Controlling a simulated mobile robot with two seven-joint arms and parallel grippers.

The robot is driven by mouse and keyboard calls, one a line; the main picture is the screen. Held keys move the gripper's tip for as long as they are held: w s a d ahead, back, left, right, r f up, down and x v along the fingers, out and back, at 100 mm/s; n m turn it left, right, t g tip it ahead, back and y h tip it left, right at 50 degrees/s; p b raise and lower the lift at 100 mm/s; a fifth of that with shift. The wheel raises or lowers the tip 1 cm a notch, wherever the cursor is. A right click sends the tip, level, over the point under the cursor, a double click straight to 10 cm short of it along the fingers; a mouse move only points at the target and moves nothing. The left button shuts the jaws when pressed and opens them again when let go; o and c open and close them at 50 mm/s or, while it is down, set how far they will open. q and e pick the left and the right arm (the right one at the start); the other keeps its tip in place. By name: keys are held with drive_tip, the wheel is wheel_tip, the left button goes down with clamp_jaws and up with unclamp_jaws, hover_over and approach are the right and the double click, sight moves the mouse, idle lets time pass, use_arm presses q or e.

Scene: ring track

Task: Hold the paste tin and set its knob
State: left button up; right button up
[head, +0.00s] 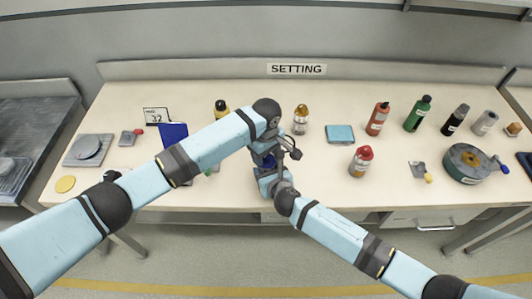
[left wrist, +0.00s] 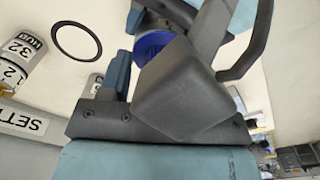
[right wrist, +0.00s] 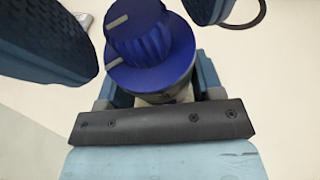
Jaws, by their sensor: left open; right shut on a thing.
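The paste tin has a ribbed blue knob (right wrist: 145,35) on a wider blue collar. Little of the tin's body (right wrist: 172,96) shows below the collar. My right gripper (right wrist: 160,85) is shut around that body. My left gripper (right wrist: 130,30) is open, with its dark ribbed fingers apart on either side of the knob; contact cannot be told. In the left wrist view, part of the blue knob (left wrist: 152,45) shows behind a dark grey block. In the head view my arms mostly hide the tin.
A card (head: 156,116) reading 32 and a blue panel (head: 173,138) stand left on the bench. A SETTING sign (head: 297,69) is at the back. Several bottles, including a red-capped one (head: 361,161), and a round green-grey device (head: 468,163) stand right. A black ring (left wrist: 76,40) lies nearby.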

use_arm(q)
drive_tip(key=shift+c, duration=0.2)
drive_tip(key=c, duration=0.9)
drive_tip(key=shift+s+d+n, duration=0.1)
drive_tip(key=shift+n, duration=0.8)
drive_tip(key=n, duration=0.2)
drive_tip(key=shift+n, duration=0.4)
drive_tip(key=o, duration=0.9)
drive_tip(key=shift+o, duration=0.2)
drive_tip(key=shift+r, duration=0.1)
